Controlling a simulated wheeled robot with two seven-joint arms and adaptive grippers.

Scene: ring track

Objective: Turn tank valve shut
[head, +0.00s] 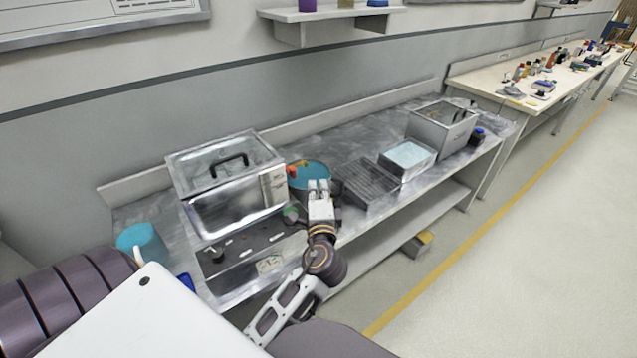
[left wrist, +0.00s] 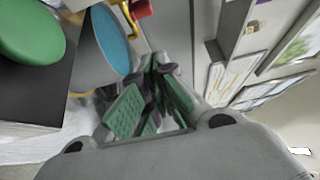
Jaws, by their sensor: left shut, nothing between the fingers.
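The steel tank (head: 225,207) with a lid and black handle stands on the left part of the metal bench. A small valve (head: 293,169) with red and orange-yellow parts sits at its right side, by the rim of a round pot with blue contents (head: 315,176). In the left wrist view, brass-coloured valve parts (left wrist: 127,14) and a red piece (left wrist: 141,9) show at the top edge, beside the pot (left wrist: 109,38). My left gripper (head: 319,187) is shut and empty, in front of the pot and apart from the valve. In the left wrist view its green-padded fingers (left wrist: 150,97) are together.
A dark drain rack (head: 368,182), a water-filled tray (head: 408,156) and a steel box (head: 440,132) stand to the right. A blue mug (head: 141,241) is at left. The floor at right is clear.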

